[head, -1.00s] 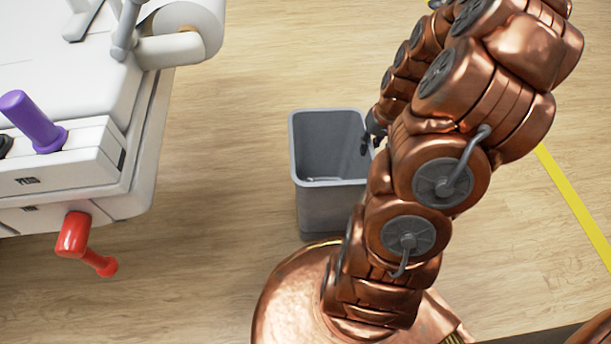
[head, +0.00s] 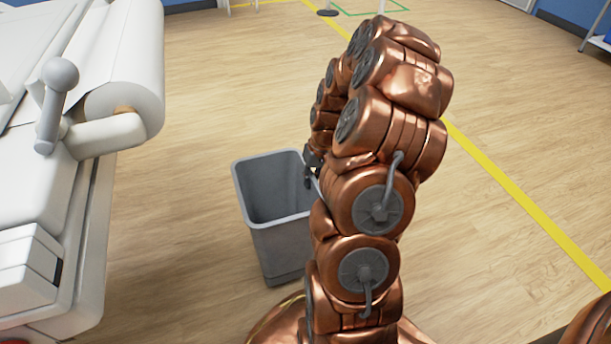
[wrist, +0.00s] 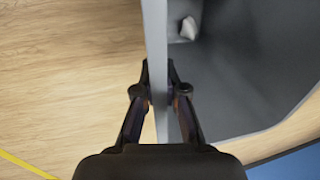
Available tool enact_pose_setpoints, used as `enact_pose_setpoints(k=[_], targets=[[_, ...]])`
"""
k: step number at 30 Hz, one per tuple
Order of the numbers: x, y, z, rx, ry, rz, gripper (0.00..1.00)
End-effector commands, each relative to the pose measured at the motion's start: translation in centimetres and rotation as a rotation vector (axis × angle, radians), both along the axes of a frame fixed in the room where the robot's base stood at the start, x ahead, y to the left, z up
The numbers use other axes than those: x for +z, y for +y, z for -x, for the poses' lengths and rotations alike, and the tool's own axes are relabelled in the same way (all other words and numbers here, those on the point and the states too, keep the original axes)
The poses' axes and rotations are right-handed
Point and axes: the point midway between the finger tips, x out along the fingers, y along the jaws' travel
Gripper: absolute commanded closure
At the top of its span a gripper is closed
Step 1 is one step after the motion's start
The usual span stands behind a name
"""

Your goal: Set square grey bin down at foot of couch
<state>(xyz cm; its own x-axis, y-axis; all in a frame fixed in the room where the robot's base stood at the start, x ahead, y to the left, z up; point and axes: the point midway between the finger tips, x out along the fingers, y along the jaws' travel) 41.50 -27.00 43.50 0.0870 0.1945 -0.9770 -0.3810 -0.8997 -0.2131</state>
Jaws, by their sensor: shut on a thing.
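The square grey bin (head: 280,245) is upright and open-topped, left of my arm in the head view. My gripper (head: 312,168) is shut on the bin's rim at its right side; my arm hides part of that side. In the wrist view my gripper (wrist: 160,78) has one finger on each side of the bin's wall (wrist: 156,30). A small pale thing (wrist: 188,28) lies inside the bin. I cannot tell whether the bin's base touches the floor. The white couch (head: 35,190) with a paper roll (head: 125,90) at its end stands at the left, apart from the bin.
Wooden floor (head: 200,260) lies open between couch and bin and beyond the bin. A yellow floor line (head: 520,205) runs along the right. A green floor marking (head: 372,12) and a blue wall are far back. A table edge (head: 600,42) shows at far right.

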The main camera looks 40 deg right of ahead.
Motion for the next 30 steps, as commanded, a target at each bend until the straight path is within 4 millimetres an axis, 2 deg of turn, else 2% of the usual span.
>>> enact_pose_setpoints(k=[10, 16, 24, 30], targets=[[-0.6, -2.4, -3.9, 0.0, -0.005, 0.002, 1.0], [-0.8, -3.5, -5.4, -0.001, 0.0, -0.001, 1.0], [-0.9, -3.9, -6.1, 0.0, 0.0, -0.001, 1.0], [-3.0, -3.9, -6.1, 0.0, 0.001, -0.003, 1.0]])
